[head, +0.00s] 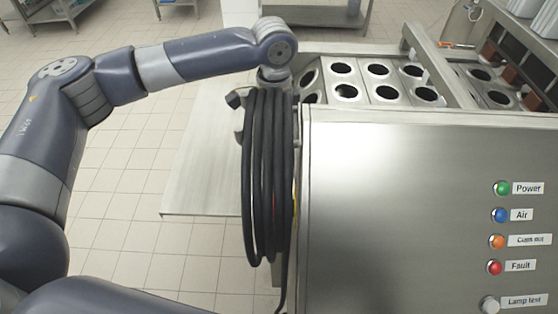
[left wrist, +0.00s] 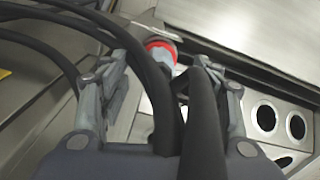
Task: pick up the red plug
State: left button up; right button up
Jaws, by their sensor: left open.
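The red plug (left wrist: 160,48) shows in the left wrist view as a red ring with a pale grey body, just beyond my fingertips. My left gripper (left wrist: 165,72) is open, with one finger on each side of the picture. Thick black cable (left wrist: 200,115) passes between the fingers and in front of the camera, hiding part of the plug. I cannot tell whether a finger touches the cable. My right gripper is not in view.
The steel machine (head: 390,190) stands right of the coil, with labelled buttons (head: 501,188) on its panel. Round cup holes (head: 377,70) lie on top behind it. A flat metal plate (head: 200,165) sits left of the coil. Open tiled floor lies further left.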

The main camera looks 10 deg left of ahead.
aim_at(279, 157)
pick_arm(q)
jog(key=shift+w+f, duration=0.1)
jog(key=shift+f, duration=0.25)
jog(key=f, duration=0.1)
jog(key=f+p, duration=0.1)
jog(key=f, duration=0.1)
jog(key=d+f+p, duration=0.1)
jog(key=f, duration=0.1)
jog(key=shift+a+f, duration=0.1)
jog(key=shift+c, duration=0.3)
jog(key=c, duration=1.2)
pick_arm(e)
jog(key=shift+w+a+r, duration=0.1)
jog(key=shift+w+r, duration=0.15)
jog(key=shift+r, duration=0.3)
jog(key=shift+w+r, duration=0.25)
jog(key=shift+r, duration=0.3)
